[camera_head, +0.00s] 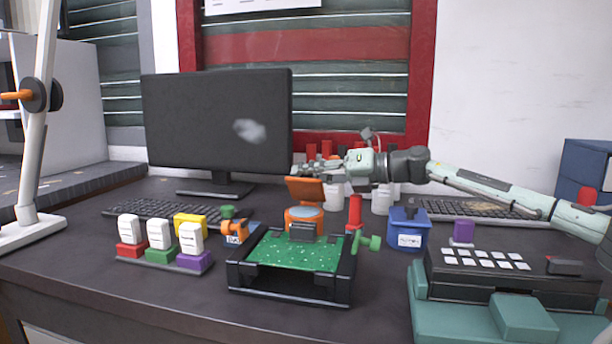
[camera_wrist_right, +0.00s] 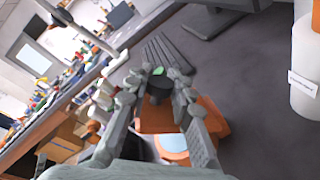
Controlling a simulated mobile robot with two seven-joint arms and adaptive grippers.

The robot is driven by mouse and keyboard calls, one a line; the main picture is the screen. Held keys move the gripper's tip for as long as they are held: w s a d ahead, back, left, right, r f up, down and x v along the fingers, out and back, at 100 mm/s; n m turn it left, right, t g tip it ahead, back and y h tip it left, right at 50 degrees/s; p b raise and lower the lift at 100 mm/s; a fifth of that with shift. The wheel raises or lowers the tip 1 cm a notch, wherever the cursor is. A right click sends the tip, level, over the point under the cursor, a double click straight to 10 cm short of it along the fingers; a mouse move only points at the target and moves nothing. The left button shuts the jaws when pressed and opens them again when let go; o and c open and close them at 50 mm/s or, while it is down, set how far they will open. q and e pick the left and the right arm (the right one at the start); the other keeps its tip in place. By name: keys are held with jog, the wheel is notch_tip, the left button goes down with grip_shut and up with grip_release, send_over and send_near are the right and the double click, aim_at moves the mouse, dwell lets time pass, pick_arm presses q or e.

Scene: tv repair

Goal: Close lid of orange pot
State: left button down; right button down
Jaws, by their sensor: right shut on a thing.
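The orange pot (camera_head: 304,216) stands on the desk behind the green circuit board. Its orange lid (camera_head: 305,190) is raised and tilted up at the back, so the pot is open. My right gripper (camera_head: 303,171) reaches in from the right at the lid's upper edge. In the right wrist view the fingers (camera_wrist_right: 158,76) are on either side of a dark round knob by the orange lid (camera_wrist_right: 150,120), shut on it. The pale blue inside of the pot (camera_wrist_right: 173,144) shows below the lid. My left gripper is not in view.
A monitor (camera_head: 217,120) and keyboard (camera_head: 160,210) are to the left. The board holder (camera_head: 290,284) with a green board stands in front of the pot. White bottles (camera_head: 334,196), a red cylinder (camera_head: 355,210) and a blue container (camera_head: 408,230) are close on the right.

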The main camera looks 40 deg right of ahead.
jog(key=c, duration=1.3)
grip_release()
jog(key=shift+s, duration=0.1)
jog(key=v, duration=1.2)
